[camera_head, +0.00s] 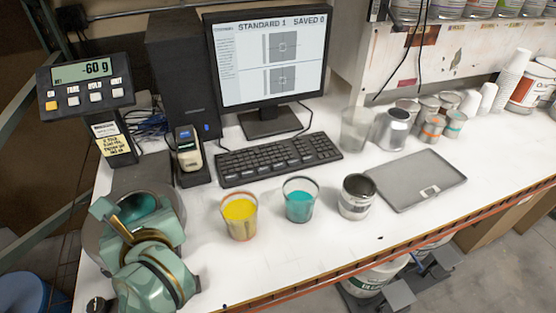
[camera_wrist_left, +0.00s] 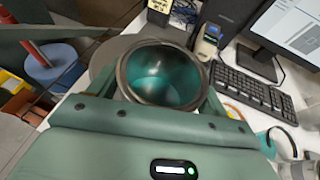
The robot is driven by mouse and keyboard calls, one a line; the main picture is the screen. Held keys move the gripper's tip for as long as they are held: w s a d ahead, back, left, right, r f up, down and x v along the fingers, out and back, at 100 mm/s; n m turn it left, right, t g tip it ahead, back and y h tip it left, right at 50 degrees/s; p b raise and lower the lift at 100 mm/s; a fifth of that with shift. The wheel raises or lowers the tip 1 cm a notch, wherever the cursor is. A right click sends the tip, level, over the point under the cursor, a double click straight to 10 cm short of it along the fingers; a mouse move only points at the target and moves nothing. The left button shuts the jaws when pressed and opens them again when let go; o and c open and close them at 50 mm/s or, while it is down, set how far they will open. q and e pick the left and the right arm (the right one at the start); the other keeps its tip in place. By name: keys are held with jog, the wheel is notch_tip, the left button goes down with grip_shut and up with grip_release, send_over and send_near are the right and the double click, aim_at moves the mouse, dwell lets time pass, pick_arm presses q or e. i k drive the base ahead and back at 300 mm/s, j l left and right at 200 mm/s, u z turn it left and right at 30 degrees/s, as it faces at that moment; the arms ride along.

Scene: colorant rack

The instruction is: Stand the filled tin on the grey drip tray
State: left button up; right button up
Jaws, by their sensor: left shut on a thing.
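The grey drip tray (camera_head: 415,180) lies flat and empty on the right part of the bench, well apart from the tin. My right gripper is not in view.
A yellow cup (camera_head: 240,217), a teal cup (camera_head: 299,200) and an open metal tin (camera_head: 357,197) stand between the gripper and tray. The keyboard (camera_head: 278,159) lies behind them. Several small cans stand behind the tray.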

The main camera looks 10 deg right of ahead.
aim_at(416, 177)
jog(key=l+z, duration=0.3)
jog(key=z, duration=0.15)
jog(key=i+l+z, duration=0.15)
jog(key=z, duration=0.3)
jog(key=i+l+z, duration=0.1)
jog(key=i+l, duration=0.15)
jog(key=l, duration=0.2)
jog(key=i+l+z, duration=0.1)
jog(key=i+l, duration=0.15)
jog(key=l, duration=0.25)
jog(key=i+l+z, duration=0.1)
jog(key=i+l, duration=0.15)
jog(key=l, duration=0.15)
